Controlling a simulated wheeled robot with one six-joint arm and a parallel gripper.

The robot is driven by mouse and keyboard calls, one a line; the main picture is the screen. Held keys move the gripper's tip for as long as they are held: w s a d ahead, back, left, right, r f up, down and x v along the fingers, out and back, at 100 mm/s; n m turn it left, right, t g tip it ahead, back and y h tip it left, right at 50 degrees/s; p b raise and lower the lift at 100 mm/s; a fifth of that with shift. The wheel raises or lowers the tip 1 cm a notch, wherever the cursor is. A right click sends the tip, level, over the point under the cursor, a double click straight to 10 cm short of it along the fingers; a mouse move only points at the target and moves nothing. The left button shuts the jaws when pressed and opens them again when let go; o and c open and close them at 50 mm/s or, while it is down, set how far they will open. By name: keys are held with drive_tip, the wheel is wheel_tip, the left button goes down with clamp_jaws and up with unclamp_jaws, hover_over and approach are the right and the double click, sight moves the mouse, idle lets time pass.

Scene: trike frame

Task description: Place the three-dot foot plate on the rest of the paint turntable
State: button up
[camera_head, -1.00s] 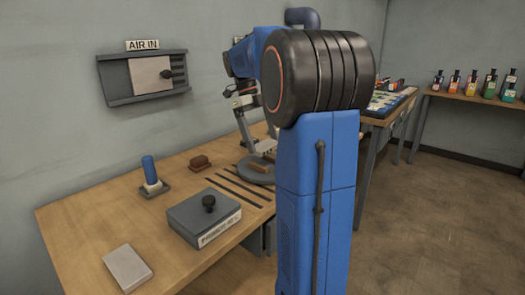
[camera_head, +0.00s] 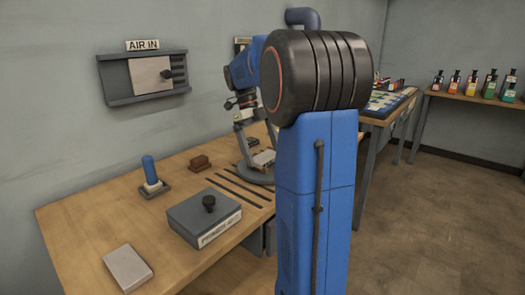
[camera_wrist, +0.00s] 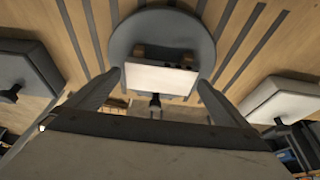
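The foot plate (camera_wrist: 160,78) is a pale, flat rectangle in the wrist view. My gripper (camera_wrist: 160,77) has one finger at each side edge of it and appears shut on it. Small dark marks show near its far edge, too small to count. The paint turntable (camera_wrist: 122,38) is a round grey disc behind and under the plate. Its rest shows as brown blocks (camera_wrist: 138,51), partly covered by the plate. In the head view the pale plate (camera_head: 263,158) is low over the turntable, between my fingers. Whether it touches the rest, I cannot tell.
A grey box with a black knob (camera_head: 203,215), a blue-handled tool (camera_head: 150,172), a brown block (camera_head: 200,163) and a pale block (camera_head: 127,268) stand on the bench. Dark strips (camera_head: 235,187) run beside the turntable. My arm hides the bench's right part.

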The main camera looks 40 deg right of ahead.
drive_tip(key=v, duration=1.2)
drive_tip(key=shift+r, duration=0.2)
